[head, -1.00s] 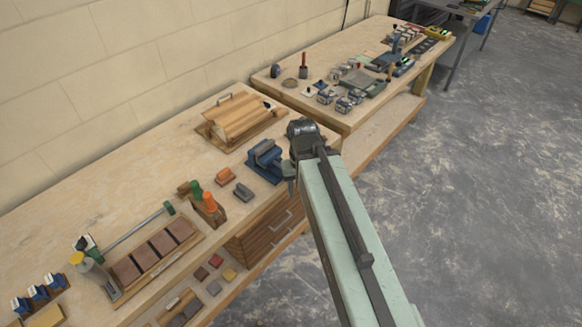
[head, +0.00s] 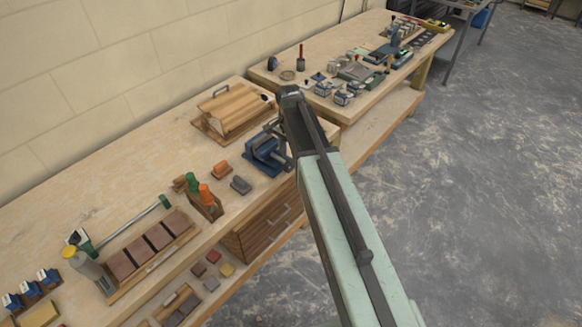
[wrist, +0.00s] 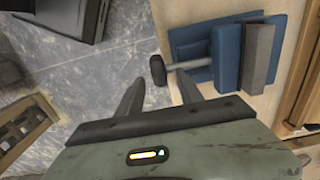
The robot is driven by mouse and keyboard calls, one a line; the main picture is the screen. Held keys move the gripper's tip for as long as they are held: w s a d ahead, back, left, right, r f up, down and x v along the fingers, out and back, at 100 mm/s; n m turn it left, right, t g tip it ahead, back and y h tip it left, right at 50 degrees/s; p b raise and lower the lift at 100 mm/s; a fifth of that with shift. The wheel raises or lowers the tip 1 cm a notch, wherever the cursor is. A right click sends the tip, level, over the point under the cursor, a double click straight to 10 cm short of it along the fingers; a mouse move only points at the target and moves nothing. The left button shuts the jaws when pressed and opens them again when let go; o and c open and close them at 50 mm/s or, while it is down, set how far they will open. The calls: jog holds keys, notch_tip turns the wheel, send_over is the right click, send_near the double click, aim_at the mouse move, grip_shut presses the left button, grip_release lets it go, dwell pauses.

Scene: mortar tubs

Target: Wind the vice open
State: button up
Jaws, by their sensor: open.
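The blue vice (head: 262,150) stands at the front edge of the near bench, and it also shows in the wrist view (wrist: 226,55). Its grey jaw block (wrist: 258,55) lies on its right there. A grey screw rod (wrist: 188,65) sticks out to the left and ends in a dark knob or handle (wrist: 158,71). My gripper (wrist: 159,83) is open, with the knob just ahead of and between its two fingertips. I see no contact. In the head view my arm reaches beside the vice, and my fingers are mostly hidden there.
A wooden box with a handle (head: 232,112) stands behind the vice. A grey block (head: 240,185) and an orange block (head: 221,167) lie left of it. Drawers (head: 268,226) sit below the bench top. A second bench (head: 300,99) with many tools stands beyond. The floor (head: 440,200) at right is clear.

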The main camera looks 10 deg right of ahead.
aim_at(289, 160)
notch_tip(289, 160, down, 4)
jog(key=shift+r+b, duration=0.1)
jog(key=shift+b, duration=1.15)
jog(key=shift+r, duration=0.1)
